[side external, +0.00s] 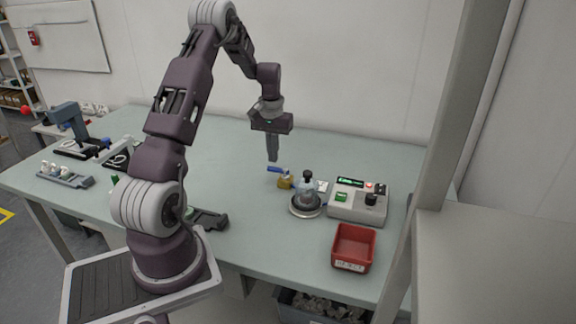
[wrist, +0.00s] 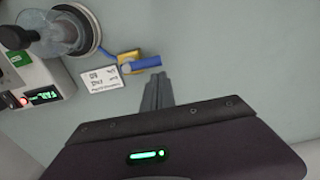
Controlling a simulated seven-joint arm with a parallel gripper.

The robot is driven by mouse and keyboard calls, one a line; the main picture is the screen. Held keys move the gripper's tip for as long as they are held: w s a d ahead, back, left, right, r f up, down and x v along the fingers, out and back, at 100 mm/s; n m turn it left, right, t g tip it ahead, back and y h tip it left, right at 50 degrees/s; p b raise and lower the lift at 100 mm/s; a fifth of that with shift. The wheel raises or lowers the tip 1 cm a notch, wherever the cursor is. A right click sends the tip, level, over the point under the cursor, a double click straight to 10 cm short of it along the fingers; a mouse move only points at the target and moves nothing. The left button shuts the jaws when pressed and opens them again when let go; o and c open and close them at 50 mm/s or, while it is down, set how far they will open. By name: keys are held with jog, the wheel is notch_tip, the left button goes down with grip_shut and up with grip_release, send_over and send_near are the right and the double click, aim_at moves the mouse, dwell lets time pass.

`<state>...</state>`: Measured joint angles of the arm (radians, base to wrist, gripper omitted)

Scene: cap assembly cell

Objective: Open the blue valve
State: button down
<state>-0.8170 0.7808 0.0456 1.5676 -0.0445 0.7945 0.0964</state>
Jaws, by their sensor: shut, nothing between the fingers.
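The valve has a small brass body (side external: 285,182) and a blue lever handle (side external: 275,169). In the wrist view the brass body (wrist: 127,56) lies beside a white printed card, and the blue handle (wrist: 145,63) points right, away from the glass dome. My gripper (side external: 272,159) is shut and empty, pointing down, just above and behind the blue handle in the side view. In the wrist view its closed fingertips (wrist: 158,80) are close to the handle's free end; I cannot tell whether they touch it.
A glass dome (side external: 306,188) on a round base stands right of the valve. A grey control box (side external: 358,202) with a green display and a red bin (side external: 353,248) are farther right. A white card (side external: 322,186) lies by the dome. The table behind the valve is clear.

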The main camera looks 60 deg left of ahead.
jog(key=shift+r, duration=2.4)
jog(key=s+d+r+m+t+y, duration=0.1)
jog(key=s+d+r+m+t, duration=0.15)
jog(key=d+r, duration=0.75)
jog(key=s+d+r+m+t, duration=0.1)
jog(key=s+d+r+m, duration=0.15)
jog(key=d+r, duration=0.85)
jog(key=s+d+f+m+t+h, duration=0.1)
jog(key=s+d+f+m, duration=0.3)
jog(key=s+d, duration=0.9)
jog(key=shift+s+d+f+t, duration=0.35)
jog(key=shift+d+f+t, duration=0.2)
jog(key=shift+d, duration=0.1)
